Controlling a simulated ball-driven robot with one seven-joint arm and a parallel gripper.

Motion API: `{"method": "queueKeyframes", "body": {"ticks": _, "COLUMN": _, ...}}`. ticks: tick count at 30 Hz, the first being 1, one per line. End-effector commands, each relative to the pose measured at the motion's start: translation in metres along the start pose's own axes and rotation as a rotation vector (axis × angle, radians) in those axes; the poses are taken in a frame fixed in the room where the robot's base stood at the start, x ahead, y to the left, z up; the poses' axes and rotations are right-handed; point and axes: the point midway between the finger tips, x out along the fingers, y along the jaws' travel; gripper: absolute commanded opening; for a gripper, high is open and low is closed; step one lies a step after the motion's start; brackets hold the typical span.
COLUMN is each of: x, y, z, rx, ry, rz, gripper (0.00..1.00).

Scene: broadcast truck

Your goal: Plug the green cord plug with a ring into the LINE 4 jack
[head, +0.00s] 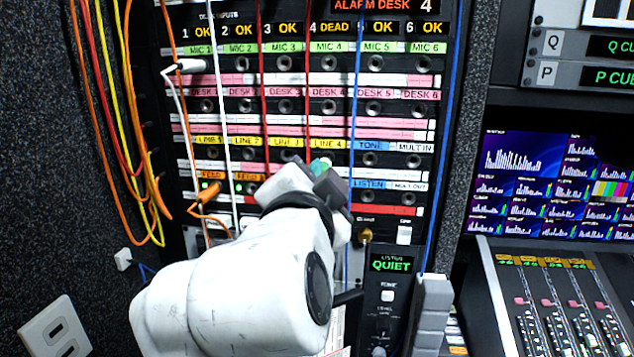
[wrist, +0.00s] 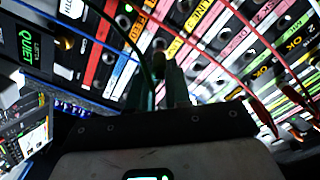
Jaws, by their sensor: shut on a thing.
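My gripper (head: 318,172) is at the patch panel, just below the yellow LINE 4 label (head: 327,143). It is shut on the green plug (head: 321,163), of which only a small green part shows between the fingers. The LINE 4 jack is hidden behind the plug and fingers, so I cannot tell whether the plug tip is inside it. In the wrist view my gripper (wrist: 162,95) faces the panel, with the dark end of the plug (wrist: 158,72) between its fingers and a green cord (wrist: 137,48) rising from it. The ring cannot be made out.
Red, white and blue cords hang in front of the panel; a red cord (head: 307,90) runs close to LINE 4. A white plug (head: 190,65) sits at MIC 1 and an orange plug (head: 208,190) at a FEED jack. The number 4 display (head: 330,28) reads DEAD.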

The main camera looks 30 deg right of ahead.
Motion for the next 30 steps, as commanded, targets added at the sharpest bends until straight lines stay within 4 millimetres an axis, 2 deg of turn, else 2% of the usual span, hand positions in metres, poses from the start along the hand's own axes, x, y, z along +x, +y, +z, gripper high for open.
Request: {"method": "queueKeyframes", "body": {"ticks": 30, "x": 0.023, "y": 0.000, "z": 0.000, "rx": 0.000, "ry": 0.001, "rz": 0.001, "gripper": 0.00}}
